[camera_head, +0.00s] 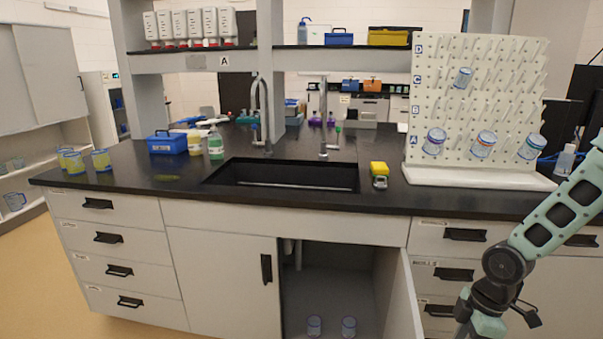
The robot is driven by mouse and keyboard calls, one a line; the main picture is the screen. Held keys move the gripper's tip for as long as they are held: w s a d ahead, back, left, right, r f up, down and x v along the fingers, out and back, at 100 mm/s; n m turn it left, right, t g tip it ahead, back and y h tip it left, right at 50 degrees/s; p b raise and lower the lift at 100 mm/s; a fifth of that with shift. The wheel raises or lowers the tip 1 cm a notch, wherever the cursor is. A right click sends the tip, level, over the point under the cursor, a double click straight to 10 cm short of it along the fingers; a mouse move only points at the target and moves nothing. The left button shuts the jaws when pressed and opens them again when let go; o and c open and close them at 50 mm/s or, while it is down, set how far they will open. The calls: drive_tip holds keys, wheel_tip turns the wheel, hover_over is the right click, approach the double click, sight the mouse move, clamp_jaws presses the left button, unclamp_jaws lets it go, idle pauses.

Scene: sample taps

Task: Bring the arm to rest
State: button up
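My arm (560,213) comes in from the right edge in the head view. Its pale green link, with dark cut-outs, slopes down and left to a round black joint (508,262). Below that joint, black and pale green parts go down to the bottom edge, in front of the drawers right of the open cabinet door. I see no fingertips, so I cannot see whether my gripper is open or shut or holds anything.
The black counter (330,196) has a sink (285,175) with two taps. A white peg rack (475,110) holds several beakers near my arm. The cabinet door (400,300) stands open; two beakers (314,326) are inside. A yellow-topped item (379,174) sits right of the sink.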

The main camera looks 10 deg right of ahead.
drive_tip(key=s+a+r+m, duration=0.2)
drive_tip(key=s+a+r, duration=0.2)
drive_tip(key=a+r, duration=0.3)
drive_tip(key=s+a+r+m+h+p, duration=0.1)
drive_tip(key=s+a+r+m, duration=0.1)
drive_tip(key=s+a+r, duration=0.3)
drive_tip(key=s+a+r+m+h, duration=0.1)
drive_tip(key=s+a+r, duration=0.4)
drive_tip(key=a+r, duration=0.5)
drive_tip(key=a, duration=0.3)
drive_tip(key=shift+s+a+r+m+p, duration=0.15)
drive_tip(key=shift+a+m+p, duration=0.2)
drive_tip(key=shift+m, duration=0.05)
